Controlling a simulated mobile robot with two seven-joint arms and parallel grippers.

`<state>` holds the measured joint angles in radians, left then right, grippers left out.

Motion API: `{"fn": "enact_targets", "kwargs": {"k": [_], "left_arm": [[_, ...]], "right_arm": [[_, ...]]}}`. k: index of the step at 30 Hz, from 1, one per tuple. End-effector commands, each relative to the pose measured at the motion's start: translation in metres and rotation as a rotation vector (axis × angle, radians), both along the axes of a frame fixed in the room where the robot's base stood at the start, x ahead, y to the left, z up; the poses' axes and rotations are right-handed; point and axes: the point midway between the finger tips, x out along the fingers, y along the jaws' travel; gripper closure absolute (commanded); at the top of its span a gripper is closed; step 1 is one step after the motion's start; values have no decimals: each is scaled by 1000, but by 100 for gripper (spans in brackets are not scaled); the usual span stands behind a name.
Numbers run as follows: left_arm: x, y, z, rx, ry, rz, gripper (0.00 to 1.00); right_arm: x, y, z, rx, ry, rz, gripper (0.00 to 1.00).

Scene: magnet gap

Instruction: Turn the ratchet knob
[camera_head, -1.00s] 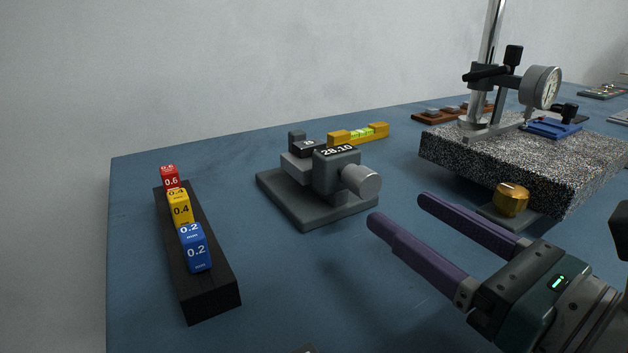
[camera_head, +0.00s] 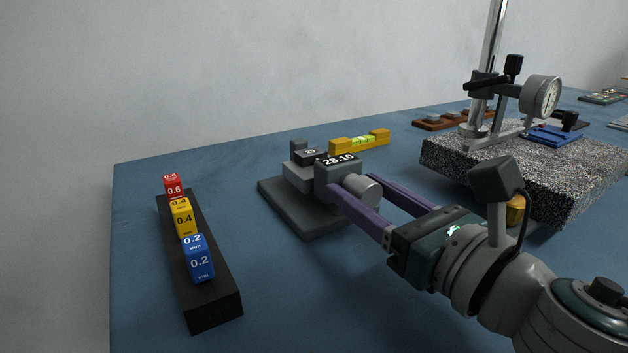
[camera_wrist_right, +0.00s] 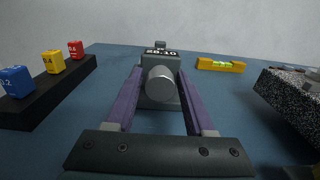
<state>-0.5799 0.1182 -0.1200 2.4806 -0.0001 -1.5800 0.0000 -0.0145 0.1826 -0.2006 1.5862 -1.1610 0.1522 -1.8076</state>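The ratchet knob (camera_head: 363,189) is a light grey cylinder on the front of a dark grey gauge device (camera_head: 337,176) that reads 28.10. The device sits on a dark base plate (camera_head: 296,215). My right gripper (camera_head: 352,186) is open, with its two purple fingers reaching toward the device on either side of the knob. In the right wrist view the knob (camera_wrist_right: 160,86) shows between the fingers (camera_wrist_right: 158,88), with a gap visible on both sides. My left gripper is not in view.
A black rack (camera_head: 215,299) with red, yellow and blue marked blocks stands at the left. A yellow level (camera_head: 359,142) lies behind the device. A speckled granite block (camera_head: 463,163) with a dial gauge stand (camera_head: 540,97) is at the right. A brass knob (camera_head: 515,211) is partly hidden.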

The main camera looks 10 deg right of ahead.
Motion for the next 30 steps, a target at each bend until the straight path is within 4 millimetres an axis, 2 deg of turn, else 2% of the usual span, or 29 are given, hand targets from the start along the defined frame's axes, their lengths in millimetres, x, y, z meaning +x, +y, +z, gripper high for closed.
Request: {"fn": "enact_targets", "kwargs": {"k": [2,14,23,30], "left_arm": [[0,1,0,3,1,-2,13],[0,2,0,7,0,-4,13],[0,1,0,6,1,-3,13],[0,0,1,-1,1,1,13]], "right_arm": [[0,0,0,0,0,0,56],[0,0,0,0,0,0,100],[0,0,0,7,2,0,100],[0,0,0,78,29,0,100]]}}
